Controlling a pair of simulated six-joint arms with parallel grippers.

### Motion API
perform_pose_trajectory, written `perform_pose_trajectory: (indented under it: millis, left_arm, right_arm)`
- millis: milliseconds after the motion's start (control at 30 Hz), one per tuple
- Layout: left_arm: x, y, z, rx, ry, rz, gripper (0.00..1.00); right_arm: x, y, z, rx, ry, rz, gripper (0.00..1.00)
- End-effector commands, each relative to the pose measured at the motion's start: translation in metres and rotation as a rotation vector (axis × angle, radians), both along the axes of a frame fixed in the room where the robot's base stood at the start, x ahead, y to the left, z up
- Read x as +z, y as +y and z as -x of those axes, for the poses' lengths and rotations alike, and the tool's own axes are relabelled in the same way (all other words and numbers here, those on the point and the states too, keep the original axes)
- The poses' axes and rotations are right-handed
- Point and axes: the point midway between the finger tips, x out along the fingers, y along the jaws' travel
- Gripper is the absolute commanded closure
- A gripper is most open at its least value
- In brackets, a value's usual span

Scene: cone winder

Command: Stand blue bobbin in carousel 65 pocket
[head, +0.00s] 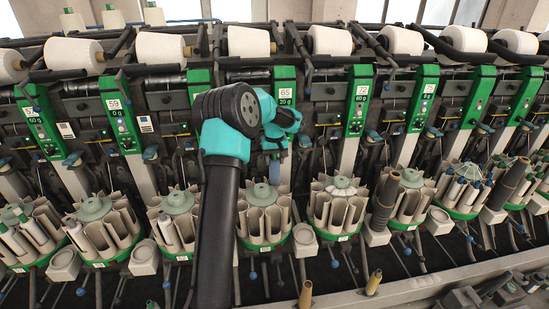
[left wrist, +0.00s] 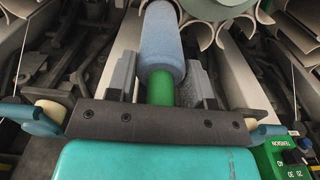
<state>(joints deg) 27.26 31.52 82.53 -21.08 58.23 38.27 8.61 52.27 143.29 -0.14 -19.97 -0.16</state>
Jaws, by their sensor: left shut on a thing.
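The blue bobbin, pale blue yarn on a green tube, hangs from my left gripper (head: 278,152) in the head view. In the left wrist view the blue bobbin (left wrist: 162,55) lies between the two grey fingers, its green tube end nearest the gripper. The left gripper is shut on it. Carousel 65 (head: 264,212) stands below the green panel marked 65 (head: 284,86), with beige open pockets around a pale green hub. The bobbin is above its back right side. In the left wrist view the carousel pockets (left wrist: 204,32) are close to the bobbin's far end; I cannot tell whether they touch.
Similar carousels stand on both sides, such as one at the left (head: 178,218) and one at the right (head: 335,205). White yarn cones (head: 249,41) line the top. A metal rail (head: 430,285) runs in front.

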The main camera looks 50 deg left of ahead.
Motion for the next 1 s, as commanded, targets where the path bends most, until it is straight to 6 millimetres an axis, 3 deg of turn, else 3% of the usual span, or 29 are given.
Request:
perform_pose_trajectory:
  millis: [633,1000]
  left_arm:
    - [-0.03,0.0,0.0,-0.001,0.001,0.001,0.72]
    - [-0.034,0.0,0.0,0.0,-0.001,0.0,0.72]
  right_arm:
    - [0.0,0.0,0.0,0.0,0.0,0.0,1.0]
    - [0.0,0.0,0.0,0.0,0.0,0.0,1.0]
